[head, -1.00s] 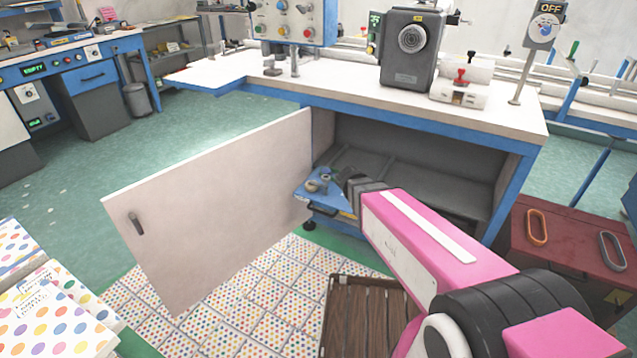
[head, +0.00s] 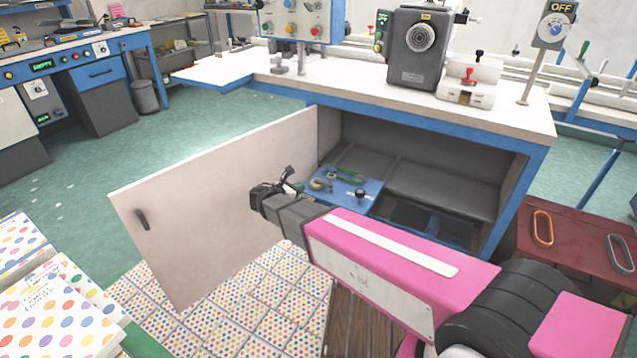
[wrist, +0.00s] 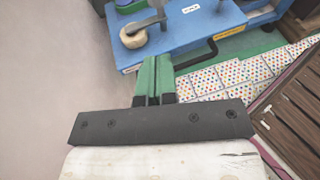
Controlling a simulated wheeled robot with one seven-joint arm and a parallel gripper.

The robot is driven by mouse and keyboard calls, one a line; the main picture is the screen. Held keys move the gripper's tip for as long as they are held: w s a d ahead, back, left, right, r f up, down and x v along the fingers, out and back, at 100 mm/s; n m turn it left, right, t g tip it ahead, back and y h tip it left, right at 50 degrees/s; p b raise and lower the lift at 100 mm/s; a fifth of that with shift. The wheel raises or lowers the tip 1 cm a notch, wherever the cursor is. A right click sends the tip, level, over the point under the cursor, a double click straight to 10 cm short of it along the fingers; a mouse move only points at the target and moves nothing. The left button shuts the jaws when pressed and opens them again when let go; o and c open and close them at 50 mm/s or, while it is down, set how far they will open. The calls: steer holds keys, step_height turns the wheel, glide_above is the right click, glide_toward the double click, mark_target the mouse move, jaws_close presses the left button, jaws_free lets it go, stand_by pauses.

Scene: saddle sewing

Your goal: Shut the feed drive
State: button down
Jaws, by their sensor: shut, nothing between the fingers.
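A blue unit (head: 368,186) with round fittings, a lever and a green part on top sits low in the open cabinet under the bench, probably the feed drive. It also shows in the wrist view (wrist: 200,28), with a black handle (wrist: 196,55) on its front. My gripper (head: 287,176) is in front of the cabinet opening, left of the blue unit and near the open white door (head: 215,205). In the wrist view my gripper's green fingers (wrist: 155,80) are together and empty, just short of the unit's front edge. My arm hides the unit's front in the head view.
The white door stands swung out to the left, with a dark handle (head: 141,219). A brown slatted crate (head: 350,325) is below my arm. A red case (head: 575,235) stands right of the cabinet. Dotted boxes (head: 60,305) are at the lower left.

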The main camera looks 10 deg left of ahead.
glide_toward(329, 178)
steer(key=x, duration=0.5)
steer(key=shift+w+f, duration=0.2)
steer(key=shift+f, duration=0.25)
steer(key=shift+w+d, duration=0.45)
steer(key=shift+w, duration=0.25)
steer(key=w+d, duration=0.5)
steer(key=w, duration=0.9)
steer(key=w+d, duration=0.5)
steer(key=w, duration=0.9)
steer(key=shift+w+d, duration=0.1)
steer(key=shift+w, duration=0.1)
steer(key=shift+s, duration=0.15)
